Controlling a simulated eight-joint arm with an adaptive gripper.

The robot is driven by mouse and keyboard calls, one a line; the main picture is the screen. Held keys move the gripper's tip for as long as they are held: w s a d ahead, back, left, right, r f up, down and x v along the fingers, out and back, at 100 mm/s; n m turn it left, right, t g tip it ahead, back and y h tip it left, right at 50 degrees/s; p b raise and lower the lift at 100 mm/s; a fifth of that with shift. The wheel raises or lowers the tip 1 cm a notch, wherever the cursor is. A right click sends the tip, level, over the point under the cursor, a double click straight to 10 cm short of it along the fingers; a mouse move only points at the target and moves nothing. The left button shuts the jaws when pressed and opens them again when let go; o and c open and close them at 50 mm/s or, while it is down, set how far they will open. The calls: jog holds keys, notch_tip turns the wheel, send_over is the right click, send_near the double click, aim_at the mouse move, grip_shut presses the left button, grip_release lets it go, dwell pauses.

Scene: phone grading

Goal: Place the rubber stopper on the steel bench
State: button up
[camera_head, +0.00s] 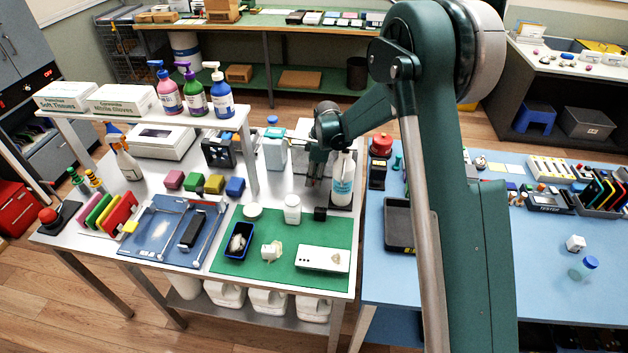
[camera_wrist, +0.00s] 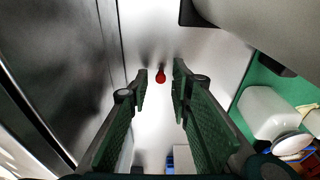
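A small red piece, which looks like the rubber stopper (camera_wrist: 160,76), shows in the wrist view against the bare metal top of the steel bench (camera_wrist: 150,30). It lies between my fingertips, with a gap on each side. It seems to rest on the metal, though contact is hard to tell. My gripper (camera_wrist: 161,82) is open around it and points down. In the head view my gripper (camera_head: 317,180) is low over the back right part of the steel bench (camera_head: 275,188), and I cannot make out the stopper there.
A blue table (camera_head: 525,245) adjoins on the right.

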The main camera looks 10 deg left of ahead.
notch_tip(320, 180, up, 11)
jog(key=d, duration=0.1)
jog(key=shift+d+p, duration=0.3)
jog(key=shift+p, duration=0.15)
